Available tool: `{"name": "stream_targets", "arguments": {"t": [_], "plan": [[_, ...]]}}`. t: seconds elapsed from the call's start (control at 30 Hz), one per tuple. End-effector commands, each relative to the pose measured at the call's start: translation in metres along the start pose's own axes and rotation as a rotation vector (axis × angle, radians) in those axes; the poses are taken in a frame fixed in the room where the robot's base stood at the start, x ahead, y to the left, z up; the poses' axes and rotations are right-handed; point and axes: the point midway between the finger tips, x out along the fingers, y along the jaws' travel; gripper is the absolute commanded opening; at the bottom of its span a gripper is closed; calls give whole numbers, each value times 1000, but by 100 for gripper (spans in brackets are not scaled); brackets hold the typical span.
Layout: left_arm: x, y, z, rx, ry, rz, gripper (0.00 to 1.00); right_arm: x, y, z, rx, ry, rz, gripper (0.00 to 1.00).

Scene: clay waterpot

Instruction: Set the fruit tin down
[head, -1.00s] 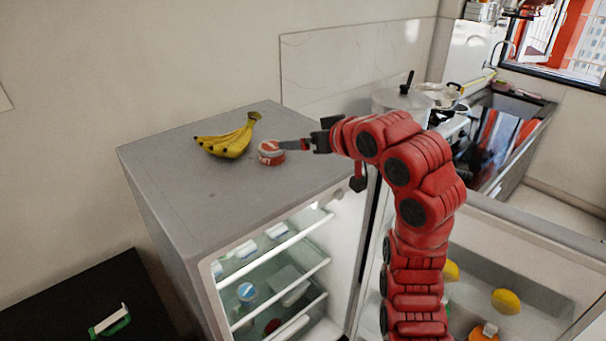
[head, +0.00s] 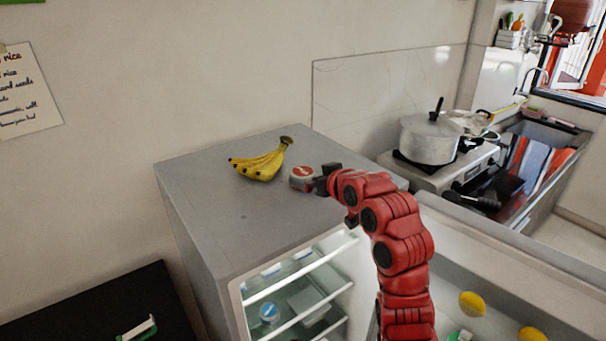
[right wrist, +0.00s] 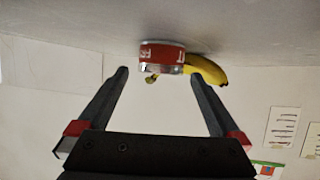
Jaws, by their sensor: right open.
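The fruit tin (head: 302,178), small and round with a red and white label, rests on the grey fridge top (head: 240,215), just right of the bananas (head: 260,164). In the right wrist view the tin (right wrist: 162,56) stands on the surface, which appears at the top of the picture. My right gripper (right wrist: 160,71) is open, with one finger on each side of the tin's line and gaps to both. The tin is at or just past the fingertips. In the head view the right gripper (head: 326,178) is close at the tin's right. My left gripper is out of view.
The fridge is open below, with shelves (head: 300,270) and yellow fruit (head: 472,303) in its door. A pot (head: 430,138) stands on the stove to the right. The front and left of the fridge top are clear.

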Motion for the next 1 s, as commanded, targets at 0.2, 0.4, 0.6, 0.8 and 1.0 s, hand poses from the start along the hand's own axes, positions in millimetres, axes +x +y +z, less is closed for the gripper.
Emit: {"name": "stream_targets", "arguments": {"t": [0.2,0.4,0.6,0.8,1.0], "plan": [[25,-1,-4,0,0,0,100,23,-2,-10,2,-7,-2,100],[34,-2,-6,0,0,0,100,45,-2,-8,2,-5,-1,100],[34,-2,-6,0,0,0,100,50,-1,-8,0,1,0,100],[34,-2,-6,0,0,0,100,50,-1,-8,0,1,0,87],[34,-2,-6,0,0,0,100,50,-1,-7,0,0,0,51]]}}
